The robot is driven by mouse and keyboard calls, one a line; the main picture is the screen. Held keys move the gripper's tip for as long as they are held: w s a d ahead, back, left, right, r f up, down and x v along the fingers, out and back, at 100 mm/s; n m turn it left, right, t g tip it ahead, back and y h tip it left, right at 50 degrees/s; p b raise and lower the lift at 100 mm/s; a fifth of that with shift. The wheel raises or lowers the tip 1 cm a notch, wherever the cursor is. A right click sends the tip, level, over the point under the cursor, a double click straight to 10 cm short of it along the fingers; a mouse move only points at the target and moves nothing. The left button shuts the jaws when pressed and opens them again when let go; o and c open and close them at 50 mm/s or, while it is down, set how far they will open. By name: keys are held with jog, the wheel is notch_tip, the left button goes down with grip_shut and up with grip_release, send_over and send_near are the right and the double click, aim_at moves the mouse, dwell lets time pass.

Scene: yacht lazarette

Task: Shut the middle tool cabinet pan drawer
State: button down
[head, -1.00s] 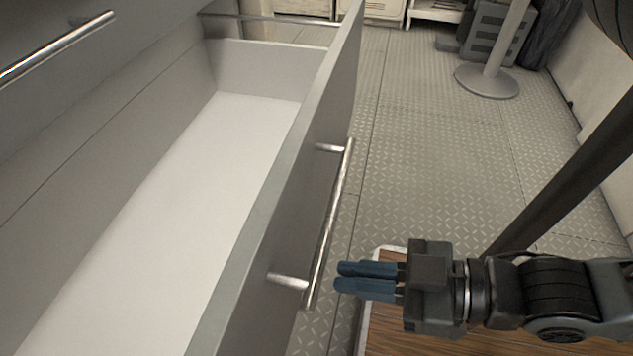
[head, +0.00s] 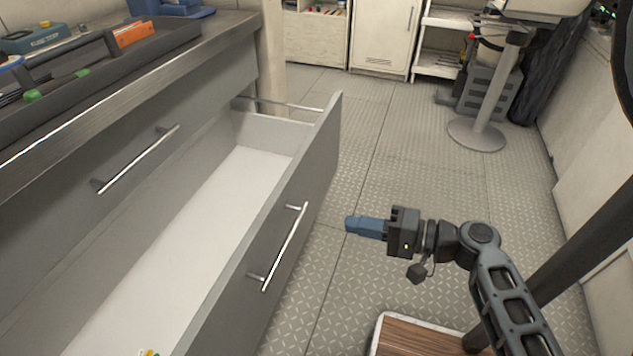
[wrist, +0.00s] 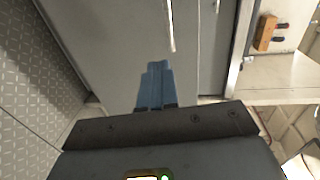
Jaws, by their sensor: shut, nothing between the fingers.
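The open pan drawer (head: 262,232) is pulled well out of the grey tool cabinet in the head view. Its pale inside (head: 190,235) shows, with a small yellow and green item at the bottom edge of the picture. A metal bar handle (head: 285,248) runs along its front. My gripper (head: 350,224) is shut and empty, to the right of the drawer front and apart from it. In the wrist view the blue fingers (wrist: 155,80) are together and point at a grey panel (wrist: 110,40), with a bright bar handle (wrist: 171,25) ahead of them.
Above it, a shut drawer (head: 120,150) with its own handle sits under the worktop (head: 150,80), which holds a tool tray. The patterned floor (head: 390,150) is clear. A post with a round base (head: 478,135) stands at back right. A wood-topped surface (head: 420,338) is at the bottom.

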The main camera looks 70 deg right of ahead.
notch_tip(320, 180, up, 4)
jog(key=s+d+t, duration=0.1)
jog(key=s, duration=0.1)
send_near(287, 188)
jog(key=shift+t, duration=0.3)
jog(key=w, duration=0.6)
jog(key=shift+w+f, duration=0.2)
jog(key=shift+w, duration=0.2)
jog(key=shift+w, duration=0.15)
jog(key=shift+w, duration=0.3)
jog(key=w+b, duration=0.3)
jog(key=w, duration=2.4)
jog(key=shift+w+a+r, duration=0.1)
jog(key=shift+a+r, duration=0.05)
jog(key=shift+b, duration=0.3)
